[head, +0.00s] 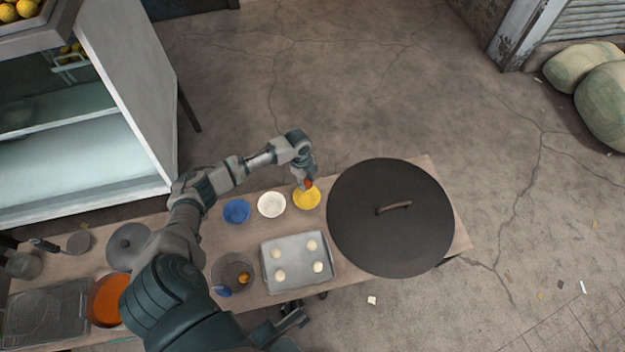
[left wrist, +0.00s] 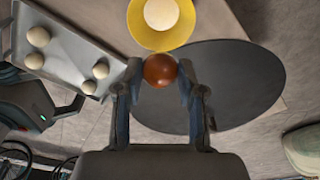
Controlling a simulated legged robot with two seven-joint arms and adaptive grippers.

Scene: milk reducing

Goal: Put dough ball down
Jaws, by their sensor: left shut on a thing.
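My left gripper (head: 308,184) is shut on a brown-orange dough ball (left wrist: 160,70), held between its two fingertips. In the head view the ball (head: 308,183) shows at the yellow bowl (head: 307,201), over its far part. The yellow bowl in the left wrist view (left wrist: 162,43) has a pale round inside and lies just beyond the ball; the exact height gap is hard to tell. A metal tray (head: 290,289) with several pale dough balls lies nearer me. My right gripper (head: 290,318) seems to show, dark and partly hidden, at the bottom of the head view.
A white bowl (head: 271,205) and a blue bowl (head: 236,211) stand left of the yellow bowl. A large dark lid (head: 385,240) covers the table's right part. A glass-like bowl (head: 232,265) holds an orange ball. An orange-filled pot (head: 108,300) stands at left.

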